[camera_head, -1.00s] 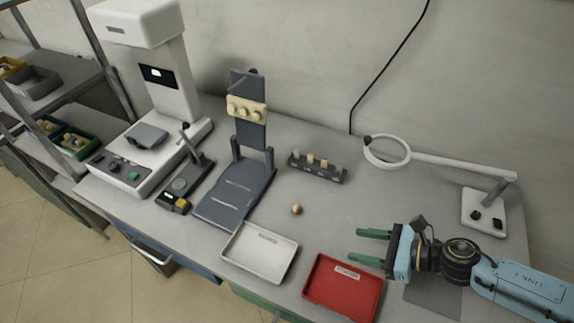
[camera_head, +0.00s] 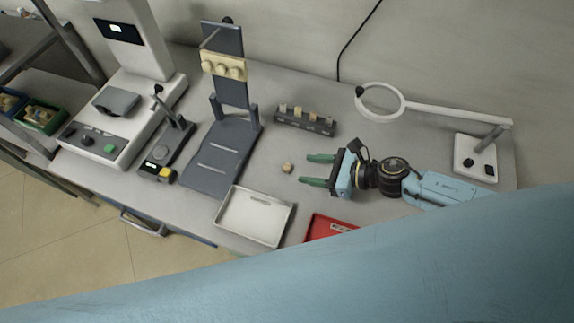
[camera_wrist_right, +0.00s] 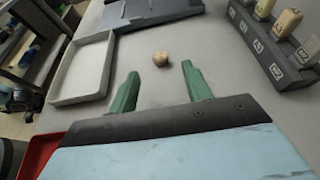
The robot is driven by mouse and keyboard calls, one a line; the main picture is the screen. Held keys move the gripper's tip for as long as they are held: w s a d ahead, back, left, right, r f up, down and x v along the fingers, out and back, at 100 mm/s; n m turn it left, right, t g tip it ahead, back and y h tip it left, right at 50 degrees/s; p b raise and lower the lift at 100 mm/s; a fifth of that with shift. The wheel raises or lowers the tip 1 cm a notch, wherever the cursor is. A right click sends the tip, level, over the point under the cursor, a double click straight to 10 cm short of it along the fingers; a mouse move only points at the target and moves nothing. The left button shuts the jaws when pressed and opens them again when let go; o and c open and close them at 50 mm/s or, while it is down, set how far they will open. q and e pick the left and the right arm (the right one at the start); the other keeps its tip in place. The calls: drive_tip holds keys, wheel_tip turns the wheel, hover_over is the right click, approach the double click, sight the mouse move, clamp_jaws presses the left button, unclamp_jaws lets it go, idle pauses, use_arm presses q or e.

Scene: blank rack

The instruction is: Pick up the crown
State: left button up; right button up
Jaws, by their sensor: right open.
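The crown (camera_head: 287,168) is a small, rounded beige piece lying on the grey bench, between the white tray and the dark block rack. It also shows in the right wrist view (camera_wrist_right: 160,59), just beyond the fingertips and roughly midway between them. My right gripper (camera_head: 311,170) has green fingers and is open and empty, pointing left at the crown without touching it. In the right wrist view its two fingers (camera_wrist_right: 159,72) stand apart on either side of the crown's line. My left gripper is not in view.
A white tray (camera_head: 222,212) and a partly hidden red tray (camera_head: 318,230) lie at the front. A dark rack (camera_head: 306,125) with several pieces stands behind the crown. A grey stand (camera_head: 222,150) is left; a magnifier lamp (camera_head: 459,117) is right. My blue arm link covers the lower right.

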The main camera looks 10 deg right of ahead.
sight(291, 168)
drive_tip(key=x, duration=0.4)
drive_tip(key=shift+w+a+f, duration=0.2)
drive_tip(key=shift+f, duration=0.1)
clamp_jaws()
